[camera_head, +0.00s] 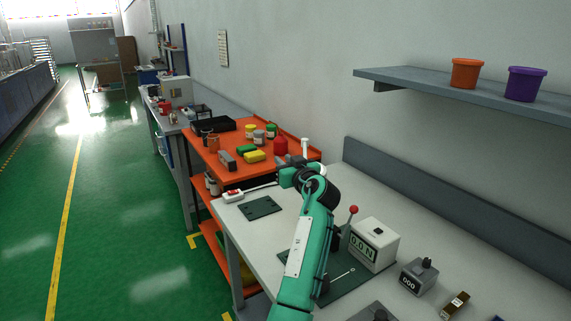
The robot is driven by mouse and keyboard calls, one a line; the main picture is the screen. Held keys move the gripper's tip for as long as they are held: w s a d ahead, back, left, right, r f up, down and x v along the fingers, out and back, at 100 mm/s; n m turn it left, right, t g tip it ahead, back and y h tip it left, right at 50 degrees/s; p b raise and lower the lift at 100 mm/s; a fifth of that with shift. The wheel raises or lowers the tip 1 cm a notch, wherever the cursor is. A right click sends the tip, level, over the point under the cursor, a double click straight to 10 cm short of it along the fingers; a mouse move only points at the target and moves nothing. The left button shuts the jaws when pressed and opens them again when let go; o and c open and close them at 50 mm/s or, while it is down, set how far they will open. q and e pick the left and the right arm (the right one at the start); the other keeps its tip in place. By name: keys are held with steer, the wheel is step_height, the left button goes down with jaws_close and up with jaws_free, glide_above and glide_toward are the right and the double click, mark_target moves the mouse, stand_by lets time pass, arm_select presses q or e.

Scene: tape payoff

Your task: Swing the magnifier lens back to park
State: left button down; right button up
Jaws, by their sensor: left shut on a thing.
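My left gripper (287,165) is at the far end of the pale bench (300,205), close to the orange cart, with its green arm reaching up from the bottom of the picture. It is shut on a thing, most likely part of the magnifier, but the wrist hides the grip. A short white upright piece (305,147) shows just behind the wrist; I cannot tell whether it belongs to the magnifier. The lens itself cannot be made out. My right gripper is not in view.
A white force gauge (373,245) stands right of my arm, beside a red-knobbed lever (353,210). A grey counter (418,276) is nearer. A dark mat (260,208) and power strip (233,196) lie left. The orange cart (215,163) holds several jars and blocks.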

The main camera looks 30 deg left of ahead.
arm_select(q)
steer(key=shift+r, duration=0.1)
steer(key=c, duration=1.3)
jaws_free()
steer(key=shift+o, duration=0.2)
steer(key=shift+d, duration=0.15)
steer(key=b+v, duration=0.1)
steer(key=v, duration=0.6)
steer(key=shift+b, duration=0.4)
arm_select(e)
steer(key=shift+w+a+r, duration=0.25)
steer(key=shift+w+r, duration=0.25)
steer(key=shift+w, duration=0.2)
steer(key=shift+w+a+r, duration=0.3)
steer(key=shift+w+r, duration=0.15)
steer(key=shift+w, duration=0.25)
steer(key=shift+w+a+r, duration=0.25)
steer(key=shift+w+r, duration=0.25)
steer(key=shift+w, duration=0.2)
arm_select(q)
steer(key=shift+s, duration=0.1)
